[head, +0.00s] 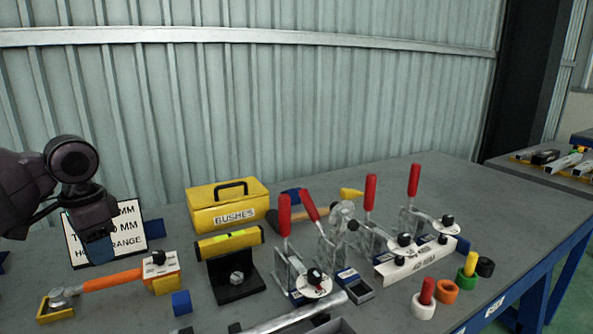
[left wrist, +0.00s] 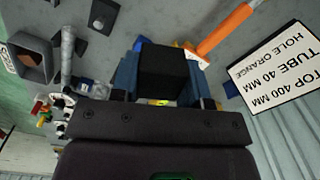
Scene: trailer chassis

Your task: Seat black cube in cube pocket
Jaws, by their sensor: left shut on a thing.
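My left gripper (head: 99,250) is at the left of the head view, raised in front of the printed sign. In the left wrist view its blue fingers are shut on the black cube (left wrist: 163,72), which sits squarely between them. In the head view I cannot make out the cube apart from the dark gripper. I cannot tell for sure which thing is the cube pocket; an open square-sided holder (left wrist: 32,58) shows at the left of the left wrist view. My right gripper is in neither view.
On the grey bench (head: 420,180) are an orange-handled tool (head: 112,280), a blue cube (head: 181,303), a yellow BUSHES box (head: 228,205) and a level on a black stand (head: 230,243). Red-handled clamps (head: 370,195) and coloured rings stand to the right. The sign (head: 130,230) is close behind my gripper.

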